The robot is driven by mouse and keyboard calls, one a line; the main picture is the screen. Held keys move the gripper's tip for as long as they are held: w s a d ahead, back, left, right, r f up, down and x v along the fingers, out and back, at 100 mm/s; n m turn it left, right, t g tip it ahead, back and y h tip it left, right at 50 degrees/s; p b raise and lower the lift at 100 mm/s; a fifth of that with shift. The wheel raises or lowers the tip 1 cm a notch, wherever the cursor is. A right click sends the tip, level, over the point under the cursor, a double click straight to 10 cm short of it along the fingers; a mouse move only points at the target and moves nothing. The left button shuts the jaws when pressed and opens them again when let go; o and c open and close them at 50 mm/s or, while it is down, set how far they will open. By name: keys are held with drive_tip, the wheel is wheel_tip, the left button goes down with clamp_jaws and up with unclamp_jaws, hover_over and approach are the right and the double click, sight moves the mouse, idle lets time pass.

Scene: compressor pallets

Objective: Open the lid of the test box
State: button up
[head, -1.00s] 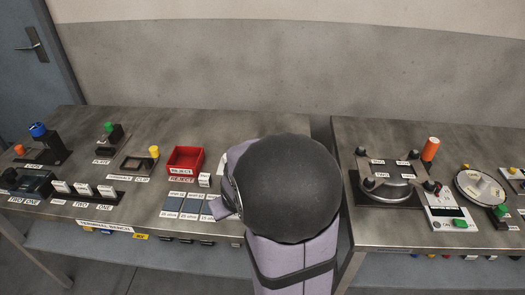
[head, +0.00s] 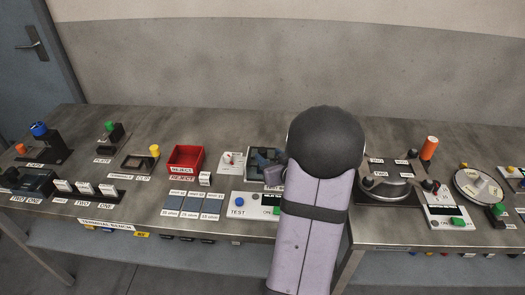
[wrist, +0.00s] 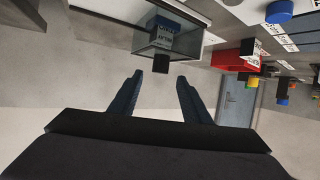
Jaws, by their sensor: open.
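The test box appears to be the dark-rimmed box (head: 251,168) at the back of the left bench, just left of my arm; its right side is partly hidden. In the wrist view, the box (wrist: 190,54) has clear, glass-like panels and a dark blue labelled block (wrist: 165,32) inside or behind them. The lid looks closed, but its edges are hard to make out. A small black knob-like part (wrist: 162,79) projects from the box toward my fingers. My gripper (wrist: 163,98) is open and empty, its two dark fingers apart and pointing toward the box. My arm mostly hides it in the head view.
A white TEST panel (head: 241,203) with a blue button stands in front of the box. A red reject tray (head: 185,160) and a small white gauge panel (head: 231,162) are to its left. A round fixture (head: 385,187) is on the right bench. The wall is behind.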

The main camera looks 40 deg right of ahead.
sight(264, 152)
drive_tip(key=shift+p+x, duration=0.3)
drive_tip(key=shift+x, duration=3.25)
drive_tip(key=shift+c, duration=0.3)
clamp_jaws()
drive_tip(key=s+d+p, duration=0.2)
drive_tip(key=s+d, duration=0.5)
drive_tip(key=shift+p, duration=0.35)
drive_tip(key=shift+o, duration=0.3)
unclamp_jaws()
drive_tip(key=shift+s, duration=0.1)
